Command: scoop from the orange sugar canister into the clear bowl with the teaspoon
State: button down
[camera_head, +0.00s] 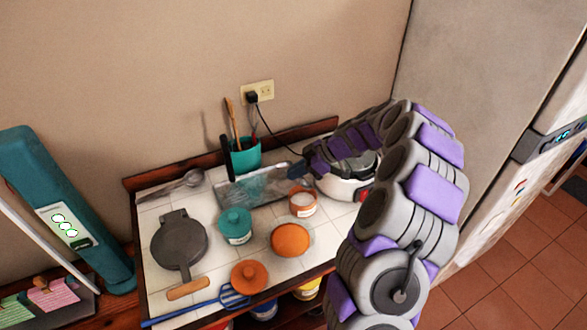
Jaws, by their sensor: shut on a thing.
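The orange sugar canister (302,204) stands open on the white tiled counter, with pale contents showing at its top. An orange knobbed lid (249,276) lies near the counter's front edge. The clear bowl (311,240) sits in front of the canister, with a round orange thing filling most of it. My gripper (297,170) is above and behind the canister, at the end of my arm reaching in from the right. It is shut on what seems to be the teaspoon, which is too small and dark to make out.
A teal lidded canister (236,226) stands left of the orange one. A grey metal tray (250,188), a teal utensil cup (245,155) and a white appliance (345,182) stand behind.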

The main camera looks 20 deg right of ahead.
aim_at(296, 180)
jog(key=shift+d+f, duration=0.15)
jog(key=shift+f, duration=0.65)
jog(key=shift+a+f, duration=0.2)
jog(key=shift+f, duration=0.3)
jog(key=shift+a+f, duration=0.2)
jog(key=shift+f, duration=0.3)
notch_tip(296, 180, down, 2)
jog(key=shift+d+f, duration=0.1)
jog(key=shift+f, duration=0.25)
jog(key=shift+s+d+f+p, duration=0.25)
jog(key=shift+d+f+p, duration=0.2)
jog(key=shift+p, duration=0.3)
jog(key=shift+s+d+r+p, duration=0.1)
jog(key=shift+d+p, duration=0.15)
jog(key=shift+p, duration=0.15)
jog(key=shift+s+p, duration=0.1)
jog(key=shift+p, duration=0.2)
jog(key=shift+a+r+b, duration=0.15)
jog(key=shift+r+b, duration=0.65)
jog(key=shift+r, duration=2.35)
jog(key=shift+w+a+r+g+h+p, duration=0.2)
jog(key=shift+r+h+p, duration=0.15)
jog(key=shift+p, duration=0.05)
jog(key=shift+w+a+r+g+h+p, duration=0.15)
jog(key=shift+w+r+g+h+p, duration=0.05)
jog(key=shift+r+h+p, duration=0.2)
jog(key=shift+w+a+r+g+h+p, duration=0.2)
jog(key=shift+a+r+g+h+p, duration=0.2)
jog(key=shift+a+h+p, duration=0.25)
jog(key=shift+d, duration=0.15)
